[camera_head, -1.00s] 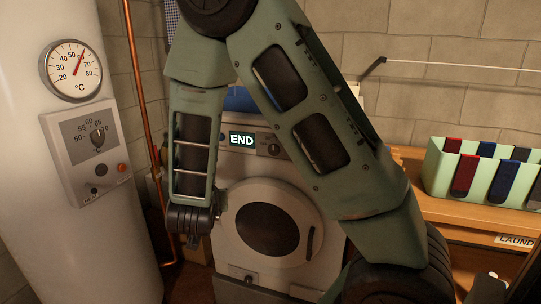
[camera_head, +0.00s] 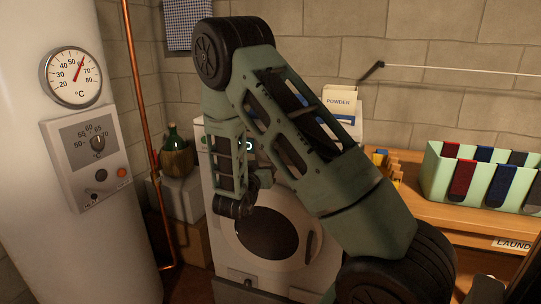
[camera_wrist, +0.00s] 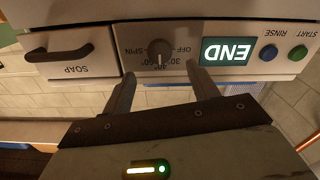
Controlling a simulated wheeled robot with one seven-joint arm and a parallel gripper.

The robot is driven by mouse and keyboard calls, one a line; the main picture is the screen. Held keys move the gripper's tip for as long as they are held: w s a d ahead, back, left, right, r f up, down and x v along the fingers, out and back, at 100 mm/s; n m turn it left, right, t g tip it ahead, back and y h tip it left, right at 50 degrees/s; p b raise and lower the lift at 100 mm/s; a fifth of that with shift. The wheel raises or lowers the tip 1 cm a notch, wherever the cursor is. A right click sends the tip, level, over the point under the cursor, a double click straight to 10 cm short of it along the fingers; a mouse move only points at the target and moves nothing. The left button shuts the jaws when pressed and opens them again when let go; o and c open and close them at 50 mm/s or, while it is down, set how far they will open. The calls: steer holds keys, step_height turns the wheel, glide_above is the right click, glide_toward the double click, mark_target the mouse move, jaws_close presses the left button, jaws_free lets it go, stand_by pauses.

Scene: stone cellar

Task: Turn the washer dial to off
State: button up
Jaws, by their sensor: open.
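The washer (camera_head: 230,258) stands in the middle of the head view, with my arm across its upper front. In the wrist view its control panel appears upside down. The dark round dial (camera_wrist: 159,53) has a pale pointer line that points down in the picture, toward the 40° mark. The OFF label is to the dial's right and SPIN to its left. My gripper (camera_wrist: 161,74) is open, its two fingers just below the dial and to either side, with nothing between them. I cannot tell how far it is from the panel. In the head view the dial is hidden behind my arm.
The lit END display (camera_wrist: 229,51), a blue button (camera_wrist: 268,53) and a green button (camera_wrist: 298,53) are right of the dial. A soap drawer (camera_wrist: 74,55) with a protruding handle is left. A boiler (camera_head: 30,180) and copper pipe flank the washer's left; a wooden bench (camera_head: 455,222) its right.

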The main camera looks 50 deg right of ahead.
steer(key=p+x, duration=0.1)
steer(key=x, duration=0.5)
steer(key=shift+d, duration=0.35)
steer(key=shift+w, duration=0.1)
steer(key=c, duration=1)
